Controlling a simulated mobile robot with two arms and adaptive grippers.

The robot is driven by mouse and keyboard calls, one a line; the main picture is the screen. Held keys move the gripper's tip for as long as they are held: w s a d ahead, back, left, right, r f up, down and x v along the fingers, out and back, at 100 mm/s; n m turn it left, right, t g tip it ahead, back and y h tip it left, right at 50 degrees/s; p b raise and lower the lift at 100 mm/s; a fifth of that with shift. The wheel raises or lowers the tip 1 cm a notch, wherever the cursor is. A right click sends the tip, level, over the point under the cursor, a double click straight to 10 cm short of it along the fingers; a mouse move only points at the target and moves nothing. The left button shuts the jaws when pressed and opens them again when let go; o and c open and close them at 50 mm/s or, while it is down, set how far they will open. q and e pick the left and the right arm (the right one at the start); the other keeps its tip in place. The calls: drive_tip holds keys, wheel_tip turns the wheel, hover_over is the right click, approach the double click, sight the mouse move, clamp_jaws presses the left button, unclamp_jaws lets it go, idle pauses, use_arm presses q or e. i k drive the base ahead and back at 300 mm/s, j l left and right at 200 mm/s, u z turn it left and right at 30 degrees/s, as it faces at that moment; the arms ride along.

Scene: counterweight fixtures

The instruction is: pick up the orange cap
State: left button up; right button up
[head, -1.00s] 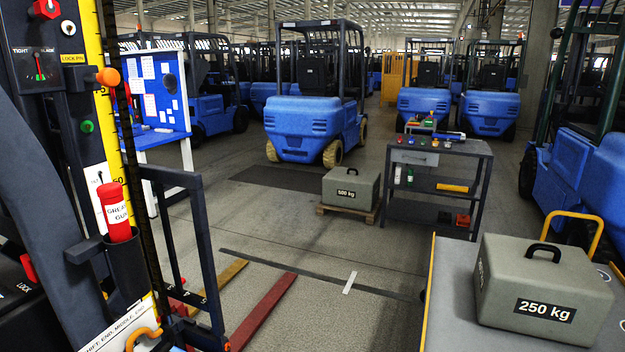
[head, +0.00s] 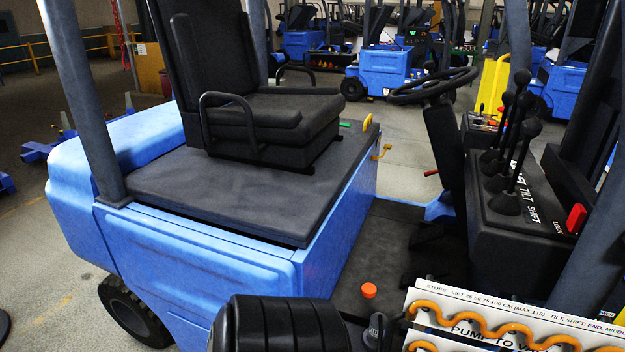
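The small orange cap (head: 369,290) is a short round piece low in the picture, right of centre. It sits upright at the dark near edge of the blue forklift's footwell (head: 345,255), between the seat base and the control console. Its whole top and part of its side show. Nothing is touching it from above. Neither of my grippers shows in the head view.
A black ribbed tyre-like shape (head: 280,325) stands in front, left of the cap. White panels with wavy orange tubing (head: 500,325) stand to its right. The steering wheel (head: 432,86), levers (head: 515,160) and seat (head: 260,105) rise behind. Posts flank the cab.

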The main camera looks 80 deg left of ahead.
sight(368, 290)
drive_tip(key=u, duration=2.25)
drive_tip(key=k+j, duration=0.05)
